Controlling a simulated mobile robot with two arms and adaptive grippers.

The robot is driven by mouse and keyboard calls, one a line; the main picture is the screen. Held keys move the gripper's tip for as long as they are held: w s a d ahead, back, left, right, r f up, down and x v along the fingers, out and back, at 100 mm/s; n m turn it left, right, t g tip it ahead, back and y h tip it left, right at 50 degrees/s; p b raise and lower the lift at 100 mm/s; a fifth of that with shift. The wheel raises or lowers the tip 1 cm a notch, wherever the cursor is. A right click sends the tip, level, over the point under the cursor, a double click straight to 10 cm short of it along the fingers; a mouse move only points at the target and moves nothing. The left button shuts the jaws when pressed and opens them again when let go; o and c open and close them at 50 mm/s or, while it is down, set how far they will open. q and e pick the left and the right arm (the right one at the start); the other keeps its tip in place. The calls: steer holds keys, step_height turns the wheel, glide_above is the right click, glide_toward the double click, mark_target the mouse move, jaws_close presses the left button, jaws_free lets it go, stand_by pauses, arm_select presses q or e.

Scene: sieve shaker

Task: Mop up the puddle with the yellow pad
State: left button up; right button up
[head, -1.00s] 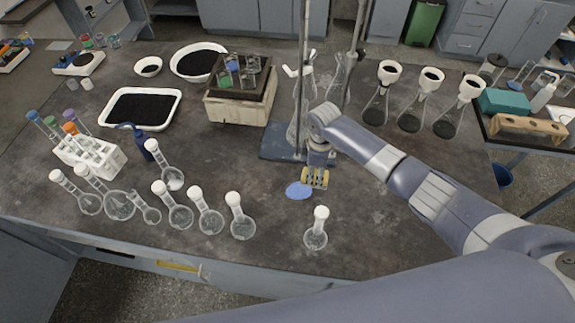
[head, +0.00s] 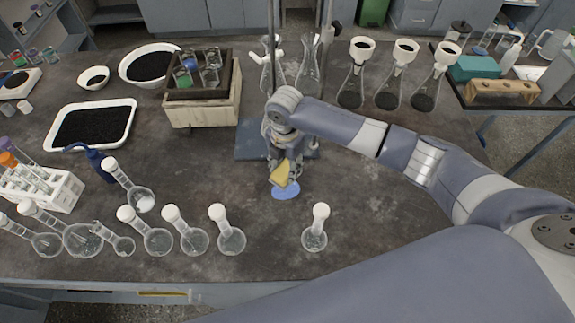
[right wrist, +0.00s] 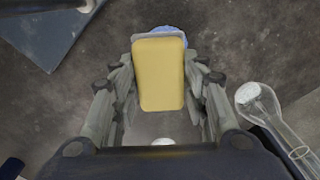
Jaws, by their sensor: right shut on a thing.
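The puddle (head: 286,193) is a small blue patch on the dark worktop, near the middle of the head view. My right gripper (head: 285,171) is shut on the yellow pad (head: 280,174), which looks tilted and overlaps the puddle's far edge in the picture. Whether the pad touches the puddle I cannot tell. In the right wrist view, the yellow pad (right wrist: 159,75) sits between the two fingers of the gripper (right wrist: 160,82). A blue strip of the puddle (right wrist: 172,30) shows past the pad's far end; the rest is hidden. My left gripper is not in view.
A stoppered flask (head: 315,238) stands right of and nearer than the puddle, with another flask (head: 230,238) to the left. A stand's blue base plate (head: 250,140) lies just behind. Funnel-topped flasks (head: 393,88) stand at the back right. The worktop right of the puddle is clear.

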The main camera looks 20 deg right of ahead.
steer(key=shift+s+n, duration=0.1)
steer(key=shift+n, duration=0.3)
steer(key=shift+s+f, duration=0.1)
steer(key=shift+s, duration=0.05)
steer(key=shift+f+b, duration=0.8)
steer(key=shift+b, duration=0.25)
step_height(320, 180, down, 3)
steer(key=b, duration=0.2)
steer(key=shift+r+b, duration=0.1)
steer(key=shift+b, duration=0.25)
steer(key=shift+f+b, duration=0.55)
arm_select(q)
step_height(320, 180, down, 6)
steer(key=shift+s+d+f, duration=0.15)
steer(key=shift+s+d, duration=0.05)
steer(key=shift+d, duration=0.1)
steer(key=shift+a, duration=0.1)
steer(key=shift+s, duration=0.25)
